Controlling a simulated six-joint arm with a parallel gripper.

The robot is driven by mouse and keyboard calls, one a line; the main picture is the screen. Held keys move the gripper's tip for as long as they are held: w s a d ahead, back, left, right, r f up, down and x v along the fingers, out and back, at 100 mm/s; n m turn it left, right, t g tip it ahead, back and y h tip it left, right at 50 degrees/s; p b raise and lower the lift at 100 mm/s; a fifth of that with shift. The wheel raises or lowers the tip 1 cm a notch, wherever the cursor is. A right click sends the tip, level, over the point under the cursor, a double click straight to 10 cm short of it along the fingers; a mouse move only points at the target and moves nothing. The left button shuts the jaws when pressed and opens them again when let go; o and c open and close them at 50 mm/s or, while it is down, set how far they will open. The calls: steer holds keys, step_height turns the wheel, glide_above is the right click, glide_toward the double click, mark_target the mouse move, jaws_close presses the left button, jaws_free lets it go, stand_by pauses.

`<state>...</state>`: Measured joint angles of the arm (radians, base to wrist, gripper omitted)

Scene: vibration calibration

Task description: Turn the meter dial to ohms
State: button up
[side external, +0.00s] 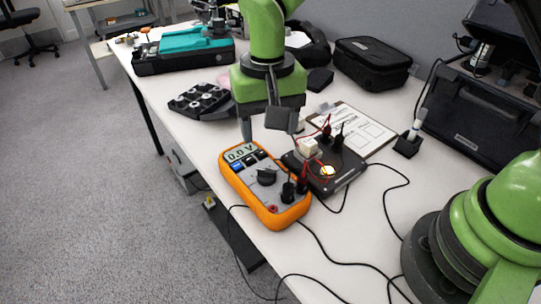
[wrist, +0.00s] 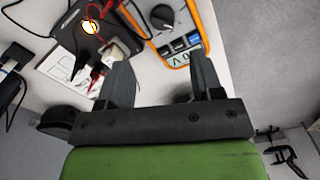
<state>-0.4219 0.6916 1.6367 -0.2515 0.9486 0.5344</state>
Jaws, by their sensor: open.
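An orange and grey multimeter (side external: 264,188) lies face up near the table's front edge. Its display reads 0.0 V. The black dial (side external: 267,177) sits in the middle of its face; the dial's setting is too small to read. The meter (wrist: 178,27) and its dial (wrist: 161,20) also show at the top of the wrist view, ahead of the fingers. My gripper (side external: 266,135) is above the table, just behind the meter's display end, apart from the dial. In the wrist view its two fingers (wrist: 162,80) are spread with nothing between them.
A black box (side external: 325,172) with a lit round spot and red and black leads stands right of the meter. Behind it lies a clipboard (side external: 362,130). Black cables (side external: 345,262) run across the front table. A dark tray (side external: 200,100) and a black case (side external: 370,62) stand farther back.

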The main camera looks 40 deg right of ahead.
mark_target(272, 172)
steer(key=f+n, duration=0.3)
steer(key=n, duration=0.1)
steer(key=f+n, duration=0.3)
steer(key=n, duration=0.1)
steer(key=f+n, duration=0.4)
steer(key=shift+s+d, duration=0.15)
steer(key=shift+s, duration=0.15)
steer(key=c, duration=0.9)
steer(key=shift+o, duration=0.2)
steer(key=shift+r, duration=0.1)
